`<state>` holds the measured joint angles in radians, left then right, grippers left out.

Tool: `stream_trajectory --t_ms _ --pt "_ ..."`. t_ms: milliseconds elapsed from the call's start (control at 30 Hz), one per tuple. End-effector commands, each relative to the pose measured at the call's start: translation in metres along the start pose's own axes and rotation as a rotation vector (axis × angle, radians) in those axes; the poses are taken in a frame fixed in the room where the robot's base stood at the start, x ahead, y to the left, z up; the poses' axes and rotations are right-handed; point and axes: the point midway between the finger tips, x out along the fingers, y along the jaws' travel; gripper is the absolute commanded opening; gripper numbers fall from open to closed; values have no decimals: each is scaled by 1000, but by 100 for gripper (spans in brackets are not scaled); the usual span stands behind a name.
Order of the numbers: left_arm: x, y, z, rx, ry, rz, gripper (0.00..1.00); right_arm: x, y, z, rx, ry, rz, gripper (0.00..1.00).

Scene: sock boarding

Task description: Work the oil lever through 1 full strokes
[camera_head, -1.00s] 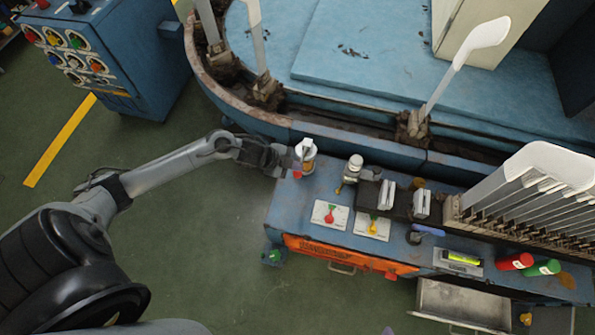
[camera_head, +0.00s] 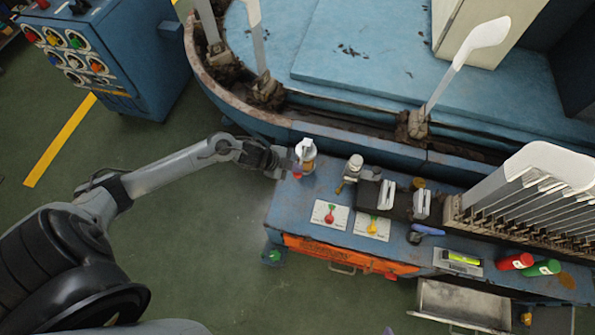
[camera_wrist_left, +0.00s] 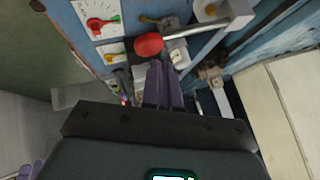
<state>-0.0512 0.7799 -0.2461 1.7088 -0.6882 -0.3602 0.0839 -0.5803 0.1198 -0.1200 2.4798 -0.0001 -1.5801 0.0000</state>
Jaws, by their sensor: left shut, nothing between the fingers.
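The oil lever is a pale metal bar with a red ball knob (camera_wrist_left: 149,44), seen in the left wrist view. In the head view it sits by the oil pump (camera_head: 306,160), an amber body with a pale top, at the bench's left end. My left gripper (camera_head: 290,172) is at that end. In the wrist view its purple fingers (camera_wrist_left: 164,82) are shut and empty, with their tips just by the knob; I cannot tell whether they touch it. A small purple tip (camera_head: 388,331) at the head view's bottom edge appears to be my right gripper, mostly out of frame.
The blue bench (camera_head: 290,212) carries dial plates (camera_head: 330,214), a capped bottle (camera_head: 354,166) and red (camera_head: 515,261) and green (camera_head: 541,268) cylinders. The machine's curved rim (camera_head: 250,118) runs close behind.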

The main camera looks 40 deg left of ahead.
Motion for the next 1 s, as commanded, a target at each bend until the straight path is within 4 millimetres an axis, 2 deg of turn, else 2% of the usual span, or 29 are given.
stream_trajectory --t_ms 1000 --pt "8 6 6 -1 0 0 0 6 1 2 -5 -1 4 100"
